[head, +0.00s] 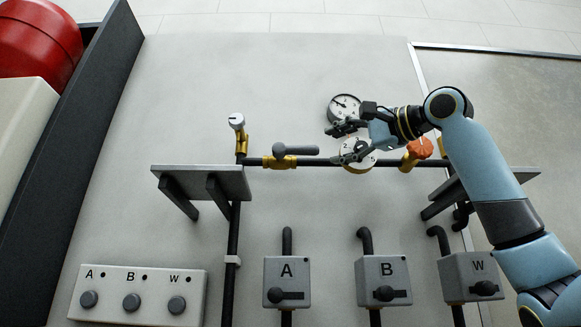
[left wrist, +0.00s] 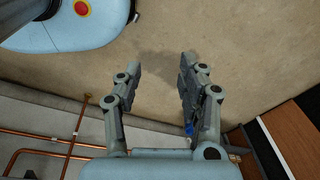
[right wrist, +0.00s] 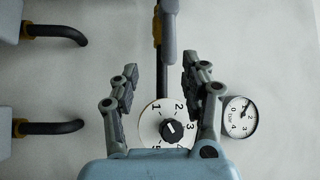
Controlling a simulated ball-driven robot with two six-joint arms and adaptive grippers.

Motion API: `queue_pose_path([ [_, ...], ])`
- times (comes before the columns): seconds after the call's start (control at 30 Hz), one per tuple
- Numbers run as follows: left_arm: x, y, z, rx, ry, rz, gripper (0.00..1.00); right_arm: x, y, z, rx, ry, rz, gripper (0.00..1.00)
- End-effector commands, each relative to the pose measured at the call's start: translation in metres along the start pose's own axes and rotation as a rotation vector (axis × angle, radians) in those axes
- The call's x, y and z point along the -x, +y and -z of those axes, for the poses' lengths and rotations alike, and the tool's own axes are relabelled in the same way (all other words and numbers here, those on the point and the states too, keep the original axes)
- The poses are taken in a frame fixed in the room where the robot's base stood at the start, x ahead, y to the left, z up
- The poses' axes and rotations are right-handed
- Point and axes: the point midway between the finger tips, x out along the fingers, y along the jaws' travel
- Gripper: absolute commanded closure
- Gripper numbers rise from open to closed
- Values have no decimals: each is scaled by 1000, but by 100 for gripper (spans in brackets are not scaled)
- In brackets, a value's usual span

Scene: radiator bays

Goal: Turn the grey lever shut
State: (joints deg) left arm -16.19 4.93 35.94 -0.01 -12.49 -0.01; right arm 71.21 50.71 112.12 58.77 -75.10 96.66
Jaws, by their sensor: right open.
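The grey lever (head: 298,149) sits on a brass valve (head: 280,162) on the dark horizontal pipe and lies along that pipe, its free end to the right. In the right wrist view the lever (right wrist: 169,40) comes down from the top edge, its end appearing between the fingertips. My right gripper (head: 338,145) is open and empty just right of the lever's end, in front of the numbered dial; it also shows open in the right wrist view (right wrist: 160,68). I cannot tell its depth to the lever. My left gripper (left wrist: 160,63) is open and empty over the floor.
A round gauge (head: 344,107) and a numbered dial (head: 358,157) are close to my right gripper. An orange knob (head: 420,148) is right along the pipe. A white-capped valve (head: 237,121) is left, above a grey shelf (head: 205,180). Switch boxes (head: 287,283) are below.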

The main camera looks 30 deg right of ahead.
Motion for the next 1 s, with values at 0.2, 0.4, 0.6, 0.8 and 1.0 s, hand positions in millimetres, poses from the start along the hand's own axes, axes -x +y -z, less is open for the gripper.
queue_pose_path([
  [0.2,15,6,-24,2,-37,-8,60,-15,-15,3,-28,-4,19,54],
  [0.4,37,9,-26,4,-44,-13,60,-56,-17,2,-29,-4,19,54],
  [0.6,51,4,-12,3,-26,-9,60,-89,-16,3,-27,-2,19,54],
  [0.8,55,1,-3,2,-12,-6,60,-102,-14,3,-23,0,18,54],
  [1.0,55,1,-7,2,-18,-6,60,-102,-13,3,-22,1,19,54],
])
